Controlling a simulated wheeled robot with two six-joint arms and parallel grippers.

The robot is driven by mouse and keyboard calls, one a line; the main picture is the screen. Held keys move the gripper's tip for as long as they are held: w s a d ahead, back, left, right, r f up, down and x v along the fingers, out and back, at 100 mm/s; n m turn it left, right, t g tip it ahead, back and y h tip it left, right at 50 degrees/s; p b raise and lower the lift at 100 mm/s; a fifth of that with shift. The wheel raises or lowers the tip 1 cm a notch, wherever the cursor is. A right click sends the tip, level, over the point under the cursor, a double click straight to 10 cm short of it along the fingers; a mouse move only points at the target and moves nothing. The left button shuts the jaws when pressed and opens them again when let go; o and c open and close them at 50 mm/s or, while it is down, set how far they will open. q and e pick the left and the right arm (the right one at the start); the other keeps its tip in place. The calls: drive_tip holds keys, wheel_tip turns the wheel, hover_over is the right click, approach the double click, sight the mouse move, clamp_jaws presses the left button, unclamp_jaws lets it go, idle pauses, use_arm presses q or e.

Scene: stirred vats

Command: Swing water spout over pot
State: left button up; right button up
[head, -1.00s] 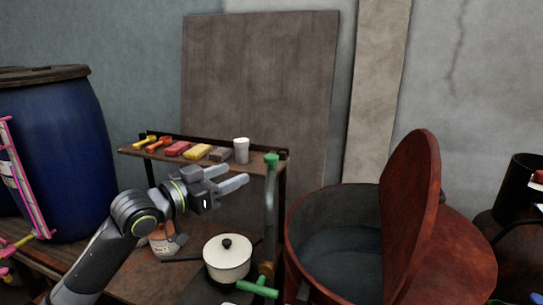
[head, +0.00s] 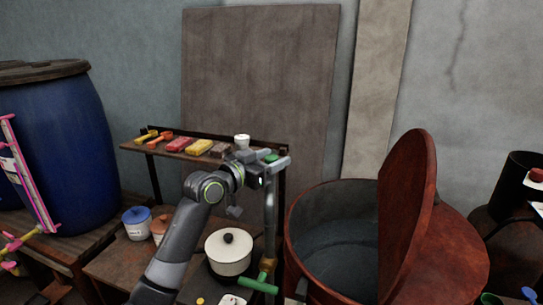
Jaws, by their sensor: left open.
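The water spout (head: 270,215) is a grey upright pipe with a green tip at its top and a brass fitting low down. A green handle (head: 258,286) sticks out near its foot. The cream pot (head: 229,260) stands just left of the pipe, with a lid and black knob on it. My left gripper (head: 272,160) is open at the spout's green tip, its fingers partly hiding the tip. I cannot tell whether they touch it. My right gripper is not in view.
A large rusty vat (head: 330,200) with a raised lid (head: 409,215) stands close on the right. A shelf (head: 140,147) behind holds several coloured tools and a white cup (head: 242,141). A blue barrel (head: 70,140) is at the left. A blue-lidded jar (head: 137,224) stands on the bench.

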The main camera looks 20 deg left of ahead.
use_arm(q)
drive_tip(key=shift+w, duration=0.1)
clamp_jaws()
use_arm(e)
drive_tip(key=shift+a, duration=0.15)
